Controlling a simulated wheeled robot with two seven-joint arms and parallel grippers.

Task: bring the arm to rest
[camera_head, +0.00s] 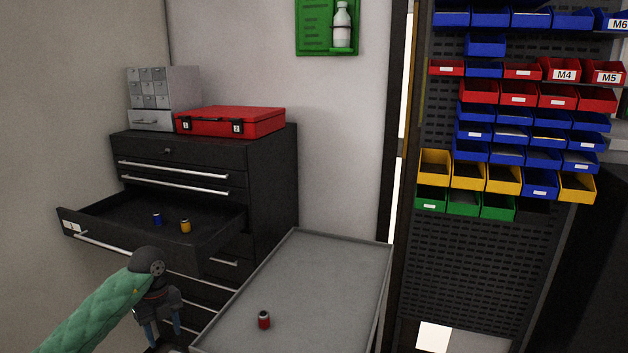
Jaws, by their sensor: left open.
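My left arm, in a green padded sleeve, comes in from the lower left. Its gripper (163,335) points down, open, with two blue fingers apart and nothing seen between them. It is in front of the black drawer cabinet (272,190), left of the grey tray table (320,275). My right gripper is not in view.
An open drawer (225,232) holds a small blue can (157,219) and a yellow can (185,226). A red can (264,320) stands on the tray table, which is otherwise clear. A red case (230,122) sits on the cabinet. A bin rack (490,255) stands at right.

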